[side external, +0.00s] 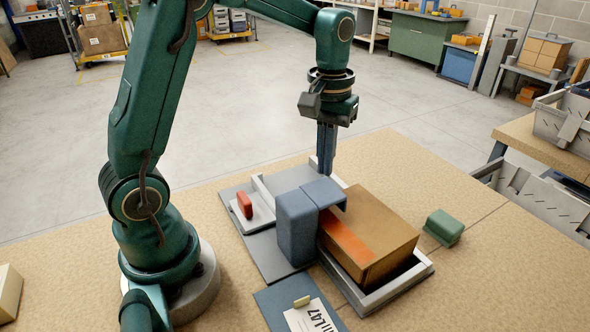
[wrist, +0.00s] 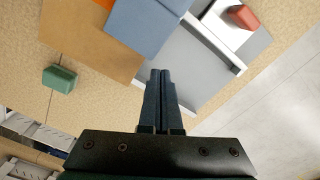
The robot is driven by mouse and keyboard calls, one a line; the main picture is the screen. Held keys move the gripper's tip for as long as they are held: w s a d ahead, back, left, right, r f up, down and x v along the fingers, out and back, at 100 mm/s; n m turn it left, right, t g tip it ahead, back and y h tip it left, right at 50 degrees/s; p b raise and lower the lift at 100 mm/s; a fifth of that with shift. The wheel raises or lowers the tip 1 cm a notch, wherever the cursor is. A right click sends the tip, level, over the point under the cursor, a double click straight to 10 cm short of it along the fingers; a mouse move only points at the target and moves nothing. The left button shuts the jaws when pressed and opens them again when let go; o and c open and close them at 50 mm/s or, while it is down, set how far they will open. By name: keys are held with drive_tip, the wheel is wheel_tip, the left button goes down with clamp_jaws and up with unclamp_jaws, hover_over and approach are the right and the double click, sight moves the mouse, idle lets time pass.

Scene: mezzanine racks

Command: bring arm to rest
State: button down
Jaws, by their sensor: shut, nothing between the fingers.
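My gripper (side external: 327,172) points straight down above the far side of the work, near a blue-grey block-shaped fixture (side external: 297,232) and a cardboard box (side external: 385,232). Its two fingers are together with nothing between them. In the wrist view my gripper (wrist: 160,75) shows its closed fingertips over the grey tray's edge area, beside the cardboard box (wrist: 85,35) and the blue-grey fixture (wrist: 150,22). The box has an orange strip on top and sits in a grey tray (side external: 400,290). Whether the fingertips touch anything is hard to tell.
A red block (side external: 244,205) rests on a pale pad at the left. A green block (side external: 443,227) lies right of the box. A blue mat with a label card (side external: 314,316) lies in front. Grey bins (side external: 540,200) stand at the right. Bare table lies beyond the green block.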

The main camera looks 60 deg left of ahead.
drive_tip(key=s+d+r+t, duration=0.1)
drive_tip(key=s+r, duration=0.1)
drive_tip(key=s+d+r+m+t, duration=0.1)
drive_tip(key=s+r, duration=0.1)
drive_tip(key=r, duration=0.1)
drive_tip(key=s+d+r+m+t, duration=0.1)
drive_tip(key=s+r, duration=0.1)
drive_tip(key=shift+d+r+t, duration=0.3)
drive_tip(key=s+m, duration=0.1)
drive_tip(key=s, duration=0.1)
drive_tip(key=s+d+m+t, duration=0.1)
drive_tip(key=s, duration=0.1)
drive_tip(key=shift+s+d+f+t, duration=0.2)
drive_tip(key=shift+s+t, duration=0.1)
drive_tip(key=shift+s, duration=0.1)
drive_tip(key=s+f+m, duration=0.2)
drive_tip(key=shift+s+d+f, duration=0.15)
drive_tip(key=shift+s+f, duration=0.1)
drive_tip(key=shift+f, duration=0.1)
